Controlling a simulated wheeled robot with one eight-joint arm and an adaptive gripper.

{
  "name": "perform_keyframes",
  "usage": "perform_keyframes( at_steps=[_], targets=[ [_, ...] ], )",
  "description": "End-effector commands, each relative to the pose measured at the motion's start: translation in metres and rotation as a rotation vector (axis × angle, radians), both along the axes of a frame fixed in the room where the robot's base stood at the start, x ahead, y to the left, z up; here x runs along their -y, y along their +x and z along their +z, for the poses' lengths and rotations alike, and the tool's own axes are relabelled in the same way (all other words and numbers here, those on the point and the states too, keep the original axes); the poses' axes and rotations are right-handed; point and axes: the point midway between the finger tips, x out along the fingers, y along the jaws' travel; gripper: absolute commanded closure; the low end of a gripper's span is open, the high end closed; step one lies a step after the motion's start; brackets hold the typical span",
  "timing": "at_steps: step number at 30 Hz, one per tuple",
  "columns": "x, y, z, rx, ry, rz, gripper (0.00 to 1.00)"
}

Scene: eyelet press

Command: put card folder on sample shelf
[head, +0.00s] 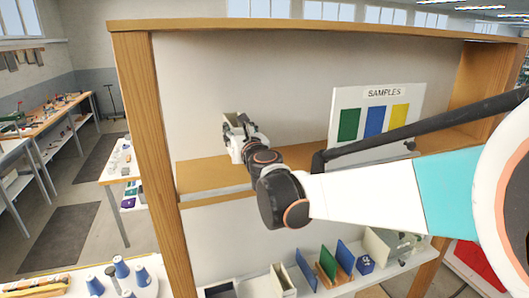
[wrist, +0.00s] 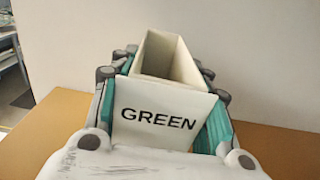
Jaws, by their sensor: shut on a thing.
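My gripper (head: 243,132) is shut on the card folder, an open-topped cream-white holder marked GREEN. In the wrist view, the folder (wrist: 155,122) is upright between the two fingers (wrist: 163,66), its label side towards the camera and its inside looking empty. In the head view, only a small pale part of the folder (head: 230,118) shows behind the gripper. The sample shelf (head: 205,176) is the wooden board behind and under the gripper, and the folder is at its left part. I cannot tell whether the folder's base touches the board.
A SAMPLES sign (head: 375,120) with green, blue and yellow patches stands on the shelf at the right. The wooden left post (head: 150,130) is close to my gripper. The lower shelf (head: 310,285) holds several panels and boxes. The board around the folder looks clear.

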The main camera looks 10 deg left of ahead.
Motion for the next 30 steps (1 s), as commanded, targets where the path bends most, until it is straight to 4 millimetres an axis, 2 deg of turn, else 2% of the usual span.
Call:
perform_keyframes(
  at_steps=[5,12,24,25,27,30],
  targets=[
    [-0.001,-0.001,-0.012,0.000,0.000,0.001,0.80],
    [-0.002,-0.006,-0.045,0.000,0.000,0.005,0.80],
    [-0.002,-0.006,-0.048,0.000,0.000,0.005,0.80],
    [-0.002,-0.006,-0.047,0.000,0.000,0.005,0.49],
    [-0.002,-0.006,-0.047,0.000,0.000,0.005,0.35],
    [-0.002,-0.006,-0.047,0.000,0.000,0.005,0.35]
  ],
)
